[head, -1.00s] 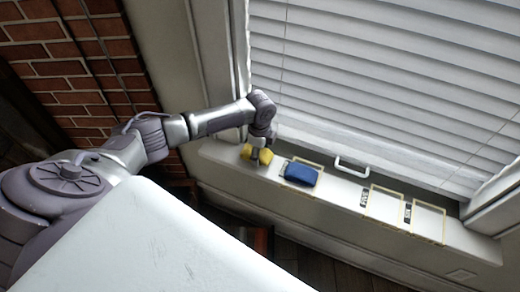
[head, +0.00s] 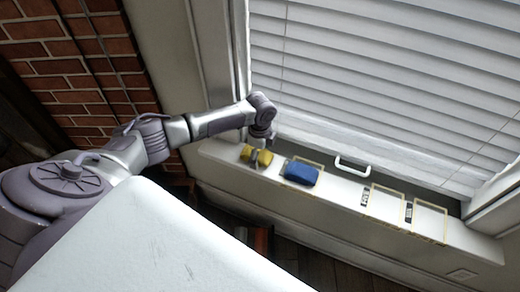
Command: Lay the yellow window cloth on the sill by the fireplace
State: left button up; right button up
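The yellow cloth (head: 265,157) is at the left end of the white window sill (head: 340,205), near the brick fireplace wall. It looks like a small folded bundle, with yellow showing on both sides of my gripper. My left gripper (head: 256,158) points down at the cloth's middle and hides part of it. The fingers are too small to show whether they grip the cloth or only stand around it. I cannot tell whether the cloth rests fully on the sill. My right gripper is not in view.
A blue folded cloth (head: 301,172) lies on the sill just right of the yellow one, at an outlined area. Two outlined, labelled areas (head: 383,203) farther right are empty. A white handle (head: 351,166) and blinds stand behind. A white surface (head: 170,250) fills the foreground.

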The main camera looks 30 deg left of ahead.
pick_arm(q)
jog(key=shift+r, duration=0.15)
notch_tip(320, 180, up, 12)
dwell(0.6)
